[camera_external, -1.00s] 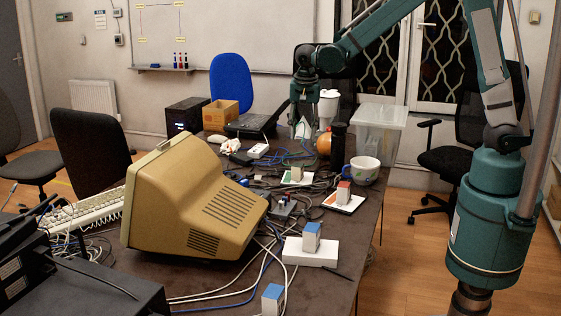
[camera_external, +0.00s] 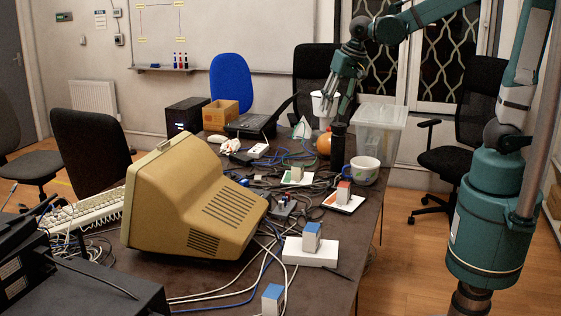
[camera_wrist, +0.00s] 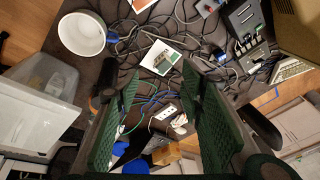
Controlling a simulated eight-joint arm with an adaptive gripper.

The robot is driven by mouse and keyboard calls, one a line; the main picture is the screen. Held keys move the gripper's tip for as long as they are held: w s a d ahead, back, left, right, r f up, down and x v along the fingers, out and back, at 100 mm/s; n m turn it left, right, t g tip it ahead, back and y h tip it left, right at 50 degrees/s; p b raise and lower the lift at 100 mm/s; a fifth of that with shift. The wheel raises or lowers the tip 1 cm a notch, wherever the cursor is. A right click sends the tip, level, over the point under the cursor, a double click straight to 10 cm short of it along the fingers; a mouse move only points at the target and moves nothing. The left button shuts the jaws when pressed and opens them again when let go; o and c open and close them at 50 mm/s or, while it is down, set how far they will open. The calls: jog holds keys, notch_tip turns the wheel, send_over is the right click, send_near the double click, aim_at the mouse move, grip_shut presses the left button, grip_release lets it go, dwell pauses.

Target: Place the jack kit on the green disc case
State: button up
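A flat white case with a green patch (camera_external: 286,181) lies on the table beyond the monitor. Other small boxes have a red top (camera_external: 344,188) and blue tops (camera_external: 311,230). I cannot tell by label which box is the jack kit. My gripper (camera_external: 339,112) is above the far right part of the table, away from the case. Its fingers (camera_wrist: 160,115) are wide apart with nothing between them.
The beige monitor (camera_external: 190,200) fills the left. Cables cover much of the table.

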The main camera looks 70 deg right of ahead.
jog(key=s+a+r+n+t, duration=0.1)
jog(key=s+n, duration=0.3)
jog(key=s, duration=0.5)
jog(key=s+a+r+n+t+y, duration=0.1)
jog(key=s+a+n+t, duration=0.1)
jog(key=s+n, duration=0.3)
jog(key=shift+s+a+r+t, duration=0.35)
jog(key=shift+s+a, duration=0.2)
jog(key=shift+s, duration=1.7)
